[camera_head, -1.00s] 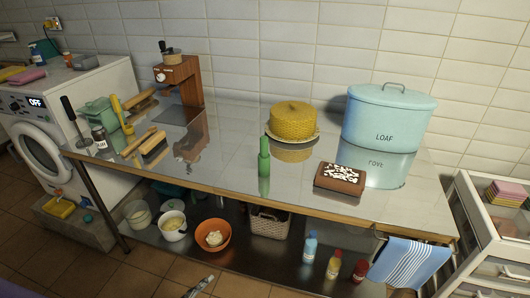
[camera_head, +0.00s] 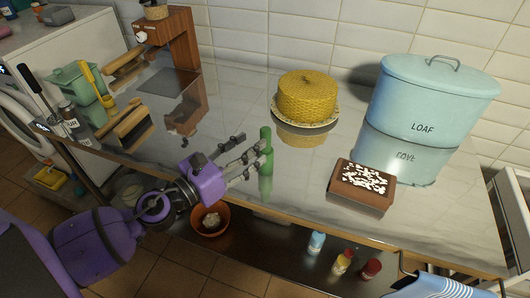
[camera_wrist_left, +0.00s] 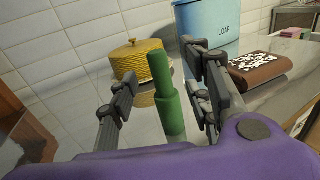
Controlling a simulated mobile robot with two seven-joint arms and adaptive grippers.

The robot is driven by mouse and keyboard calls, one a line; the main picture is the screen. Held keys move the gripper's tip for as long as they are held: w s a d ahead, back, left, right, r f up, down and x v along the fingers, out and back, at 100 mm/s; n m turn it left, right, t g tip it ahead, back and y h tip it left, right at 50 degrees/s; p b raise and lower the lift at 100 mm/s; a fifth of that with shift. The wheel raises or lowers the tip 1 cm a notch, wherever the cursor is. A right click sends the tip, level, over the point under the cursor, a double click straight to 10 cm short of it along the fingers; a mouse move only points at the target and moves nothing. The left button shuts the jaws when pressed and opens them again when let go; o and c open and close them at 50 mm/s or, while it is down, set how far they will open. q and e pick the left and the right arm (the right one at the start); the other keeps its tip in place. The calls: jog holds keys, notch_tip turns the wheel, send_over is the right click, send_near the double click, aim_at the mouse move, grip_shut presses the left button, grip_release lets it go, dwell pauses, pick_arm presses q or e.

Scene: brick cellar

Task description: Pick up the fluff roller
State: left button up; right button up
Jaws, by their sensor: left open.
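The fluff roller, seemingly the slim green upright piece (camera_head: 266,150), stands on the shiny worktop near its front edge. It has a narrower top and a thicker lower part. My left gripper (camera_head: 250,147) reaches in from the left and is open, with its fingertips close beside the roller. In the left wrist view the green roller (camera_wrist_left: 165,98) stands between the spread fingers of my left gripper (camera_wrist_left: 160,68). My right gripper is not in view.
A chocolate loaf cake (camera_head: 361,186) lies right of the roller, a yellow woven dome (camera_head: 307,97) on a plate behind it. A blue LOAF bin (camera_head: 425,105) stands at back right, a wooden coffee machine (camera_head: 168,45) at back left. A brush (camera_head: 125,125) lies at left.

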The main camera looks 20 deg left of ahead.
aim_at(265, 137)
pick_arm(q)
jog(key=x, duration=0.3)
jog(key=p+x, duration=0.1)
jog(key=x, duration=0.2)
jog(key=shift+w+f, duration=0.15)
jog(key=shift+f, duration=0.1)
jog(key=shift+w+d+f, duration=0.1)
jog(key=shift+w, duration=0.2)
jog(key=shift+f, duration=0.15)
jog(key=shift+c, duration=0.4)
jog(key=c, duration=1.1)
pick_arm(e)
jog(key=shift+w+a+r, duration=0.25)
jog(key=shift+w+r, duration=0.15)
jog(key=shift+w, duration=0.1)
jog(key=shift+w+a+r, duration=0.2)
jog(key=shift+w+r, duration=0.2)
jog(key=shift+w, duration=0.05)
